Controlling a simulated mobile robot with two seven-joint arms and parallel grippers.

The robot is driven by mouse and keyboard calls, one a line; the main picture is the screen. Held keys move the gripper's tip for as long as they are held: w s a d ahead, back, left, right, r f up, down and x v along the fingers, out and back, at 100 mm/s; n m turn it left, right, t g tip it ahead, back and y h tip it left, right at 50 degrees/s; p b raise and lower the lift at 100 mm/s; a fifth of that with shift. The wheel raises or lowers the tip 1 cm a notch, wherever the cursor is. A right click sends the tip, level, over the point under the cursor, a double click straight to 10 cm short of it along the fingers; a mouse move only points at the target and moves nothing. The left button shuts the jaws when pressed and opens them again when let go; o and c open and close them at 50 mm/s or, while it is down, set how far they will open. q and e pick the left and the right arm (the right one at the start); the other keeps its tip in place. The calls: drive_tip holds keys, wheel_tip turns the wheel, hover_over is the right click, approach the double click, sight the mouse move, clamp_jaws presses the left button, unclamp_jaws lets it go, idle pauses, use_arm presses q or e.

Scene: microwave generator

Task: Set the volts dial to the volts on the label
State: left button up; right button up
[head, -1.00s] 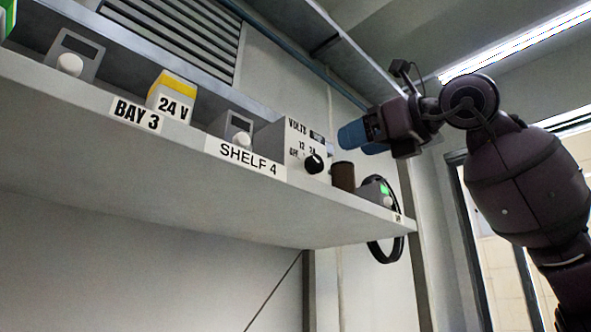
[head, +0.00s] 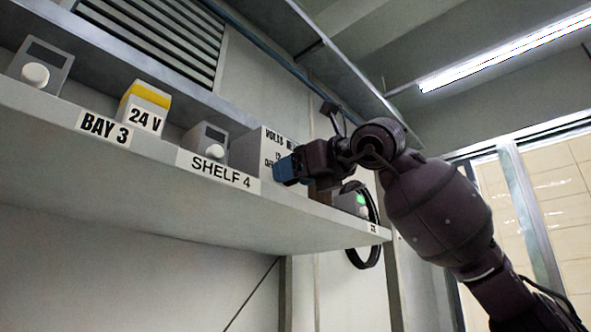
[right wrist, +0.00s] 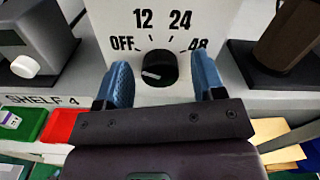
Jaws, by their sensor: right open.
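The volts box (head: 245,152) stands on the shelf; its dial is hidden behind my right gripper in the head view. In the right wrist view the black dial (right wrist: 160,68) sits below the marks OFF, 12, 24 and 48. Its white pointer line lies to the left, toward OFF. A 24 V label (head: 145,119) is on a yellow-topped box. My right gripper (head: 287,170) is open in front of the volts box. In the wrist view its blue fingertips (right wrist: 162,82) are on either side of the dial, and contact cannot be told. My left gripper is not in view.
The shelf (head: 150,190) carries BAY 3 and SHELF 4 labels. A grey box with a white knob (head: 207,145) is left of the volts box. A brown cylinder (right wrist: 288,38) stands to its right. A black ring (head: 366,255) hangs at the shelf's right end.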

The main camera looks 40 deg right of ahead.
drive_tip(key=shift+w, duration=0.15)
drive_tip(key=shift+c, duration=0.3)
drive_tip(key=c, duration=0.9)
drive_tip(key=shift+o, duration=0.2)
drive_tip(key=shift+m, duration=0.4)
drive_tip(key=m+b, duration=0.3)
drive_tip(key=m, duration=1.4)
drive_tip(key=shift+d, duration=0.15)
